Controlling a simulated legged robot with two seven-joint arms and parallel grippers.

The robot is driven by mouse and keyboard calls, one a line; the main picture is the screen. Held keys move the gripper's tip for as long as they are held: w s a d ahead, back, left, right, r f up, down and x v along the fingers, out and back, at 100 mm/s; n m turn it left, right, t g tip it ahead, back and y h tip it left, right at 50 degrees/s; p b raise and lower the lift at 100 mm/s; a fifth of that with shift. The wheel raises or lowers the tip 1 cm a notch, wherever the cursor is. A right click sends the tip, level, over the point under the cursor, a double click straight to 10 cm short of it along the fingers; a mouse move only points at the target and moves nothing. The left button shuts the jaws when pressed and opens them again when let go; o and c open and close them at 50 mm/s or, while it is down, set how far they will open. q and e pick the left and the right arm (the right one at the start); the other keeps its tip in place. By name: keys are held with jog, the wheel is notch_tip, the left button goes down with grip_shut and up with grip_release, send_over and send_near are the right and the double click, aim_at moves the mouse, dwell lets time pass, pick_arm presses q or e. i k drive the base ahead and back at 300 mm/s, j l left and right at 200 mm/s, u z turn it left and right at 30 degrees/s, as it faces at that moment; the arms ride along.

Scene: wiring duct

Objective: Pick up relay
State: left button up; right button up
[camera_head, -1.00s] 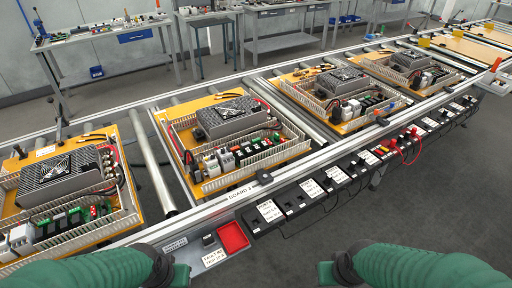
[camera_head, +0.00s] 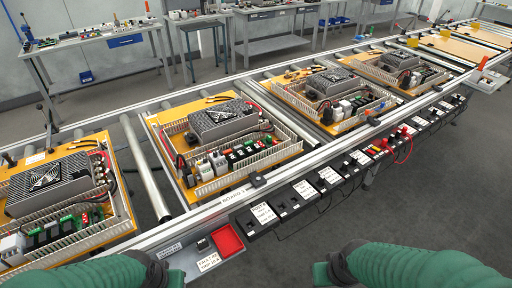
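The nearest middle board (camera_head: 172,178) is an orange panel with a grey power unit (camera_head: 222,118) and slotted wiring duct (camera_head: 238,176) around its front. A row of small modules (camera_head: 219,163), white, grey and black with green and red spots, sits inside the duct. The relay may be among them, but I cannot tell which one it is. My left gripper (camera_head: 172,275) is at the bottom edge, left of centre, mostly cut off. My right gripper (camera_head: 322,274) is at the bottom edge, right of centre, also cut off. Both are well apart from the boards.
A red tray (camera_head: 227,239) and a small black block (camera_head: 203,244) sit on the grey shelf at the front rail. Black labelled boxes (camera_head: 285,207) with cables line the rail. Similar boards stand left and right on the roller conveyor. Workbenches (camera_head: 100,50) stand behind.

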aim_at(248, 150)
jog(key=i, duration=1.05)
jog(key=i+u, duration=0.1)
jog(key=u, duration=0.3)
jog(key=i+u, duration=0.1)
jog(key=u, duration=0.3)
jog(key=i+u, duration=0.1)
jog(key=u, duration=0.3)
